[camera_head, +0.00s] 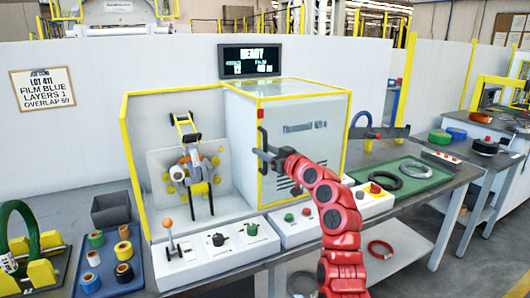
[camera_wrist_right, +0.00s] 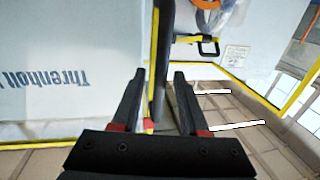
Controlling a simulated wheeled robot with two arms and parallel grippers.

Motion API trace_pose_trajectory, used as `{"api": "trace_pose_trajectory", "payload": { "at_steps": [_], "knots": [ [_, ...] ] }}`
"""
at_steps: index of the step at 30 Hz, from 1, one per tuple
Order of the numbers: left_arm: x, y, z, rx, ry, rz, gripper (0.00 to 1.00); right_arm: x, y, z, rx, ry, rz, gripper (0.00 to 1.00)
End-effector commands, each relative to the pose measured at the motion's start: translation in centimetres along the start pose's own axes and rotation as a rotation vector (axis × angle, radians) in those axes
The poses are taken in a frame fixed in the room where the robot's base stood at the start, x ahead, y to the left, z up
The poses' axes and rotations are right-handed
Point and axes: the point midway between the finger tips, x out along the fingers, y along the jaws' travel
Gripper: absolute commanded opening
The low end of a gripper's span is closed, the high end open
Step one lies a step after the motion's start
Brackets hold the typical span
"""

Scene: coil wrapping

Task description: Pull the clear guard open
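The clear guard (camera_head: 305,150) is a yellow-framed see-through panel. In the head view it stands across the cabinet face, whose lettering shows hazily through it. The wrapping bay (camera_head: 190,160) to its left appears uncovered at the front. A dark upright handle with a red top (camera_head: 261,125) is at the guard's left edge. My right gripper (camera_head: 262,158) is at that edge, by the handle's lower part. In the wrist view my right gripper (camera_wrist_right: 160,85) has its fingers apart, with a dark upright bar (camera_wrist_right: 158,60) between them; contact is unclear. My left gripper is not in view.
A control panel with a lever (camera_head: 168,228) and knobs lies below the bay. A button box (camera_head: 297,222) is below my right arm. A blue tray of spools (camera_head: 110,265) is at left, a green tray of coils (camera_head: 405,178) at right. A READY display (camera_head: 250,61) stands behind.

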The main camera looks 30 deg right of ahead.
Motion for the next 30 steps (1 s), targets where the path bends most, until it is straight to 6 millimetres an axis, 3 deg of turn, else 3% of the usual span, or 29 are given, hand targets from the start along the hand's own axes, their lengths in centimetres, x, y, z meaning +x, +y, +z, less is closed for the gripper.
{"api": "trace_pose_trajectory", "payload": {
  "at_steps": [9, 14, 20, 30],
  "knots": [
    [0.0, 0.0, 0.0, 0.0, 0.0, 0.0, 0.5, -0.1, 0.0, 0.0, 0.0, 0.001, 0.0, 0.47],
    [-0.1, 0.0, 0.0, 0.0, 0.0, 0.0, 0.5, -1.2, 0.1, 0.1, 0.002, 0.001, 0.0, 0.47],
    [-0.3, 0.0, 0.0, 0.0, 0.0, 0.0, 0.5, -4.8, 0.1, 0.1, -0.001, 0.002, 0.002, 0.47],
    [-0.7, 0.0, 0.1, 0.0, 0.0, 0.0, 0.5, -13.2, 0.2, 0.1, 0.001, 0.003, 0.005, 0.47]
  ]
}}
